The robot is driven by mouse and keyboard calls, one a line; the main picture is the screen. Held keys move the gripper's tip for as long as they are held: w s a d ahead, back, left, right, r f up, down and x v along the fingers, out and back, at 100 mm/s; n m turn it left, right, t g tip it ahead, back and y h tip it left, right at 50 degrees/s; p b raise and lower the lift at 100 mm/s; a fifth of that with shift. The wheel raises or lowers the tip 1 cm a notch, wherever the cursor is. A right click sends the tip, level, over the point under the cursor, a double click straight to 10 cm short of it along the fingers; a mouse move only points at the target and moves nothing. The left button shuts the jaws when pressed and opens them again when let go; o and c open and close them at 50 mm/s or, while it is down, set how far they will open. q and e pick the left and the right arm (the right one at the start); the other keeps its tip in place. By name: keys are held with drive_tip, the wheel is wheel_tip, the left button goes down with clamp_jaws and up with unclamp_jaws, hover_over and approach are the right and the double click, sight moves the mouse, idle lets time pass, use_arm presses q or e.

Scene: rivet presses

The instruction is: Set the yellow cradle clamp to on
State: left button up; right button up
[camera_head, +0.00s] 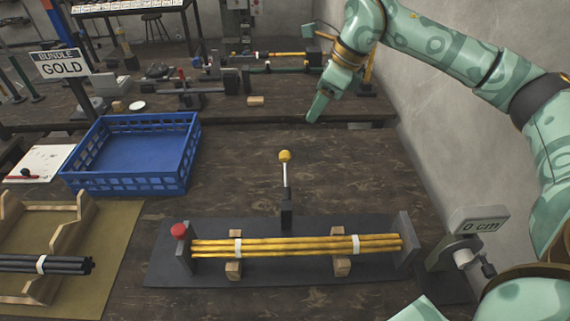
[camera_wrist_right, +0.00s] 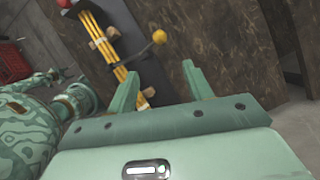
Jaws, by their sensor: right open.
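The cradle clamp is a pale lever with a yellow knob (camera_head: 285,156), standing upright from a dark block behind the cradle. The knob also shows in the right wrist view (camera_wrist_right: 159,37), ahead of the fingers and apart from them. The cradle has a dark base plate (camera_head: 290,273) with end plates. A bundle of yellow rods (camera_head: 295,245) with white bands lies on its wooden blocks. My right gripper (camera_head: 318,108) is beyond and to the right of the knob, above the bench's far part. Its two fingers (camera_wrist_right: 160,82) are apart with nothing between them. My left gripper is not seen.
A blue crate (camera_head: 137,184) stands left of the lever. Dark rods (camera_head: 45,265) lie in a wooden rack at the lower left. A "0 cm" display (camera_head: 479,226) stands right of the cradle. A grey wall (camera_head: 440,120) bounds the right side. Bench around the lever is clear.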

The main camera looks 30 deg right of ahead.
sight(288, 153)
drive_tip(key=b+x, duration=0.3)
drive_tip(key=x, duration=1.3)
drive_tip(key=shift+a+f, duration=0.1)
drive_tip(key=shift+f, duration=0.2)
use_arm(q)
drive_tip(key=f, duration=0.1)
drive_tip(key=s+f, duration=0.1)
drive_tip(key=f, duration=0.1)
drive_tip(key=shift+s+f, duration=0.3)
use_arm(e)
drive_tip(key=shift+c, duration=0.3)
clamp_jaws()
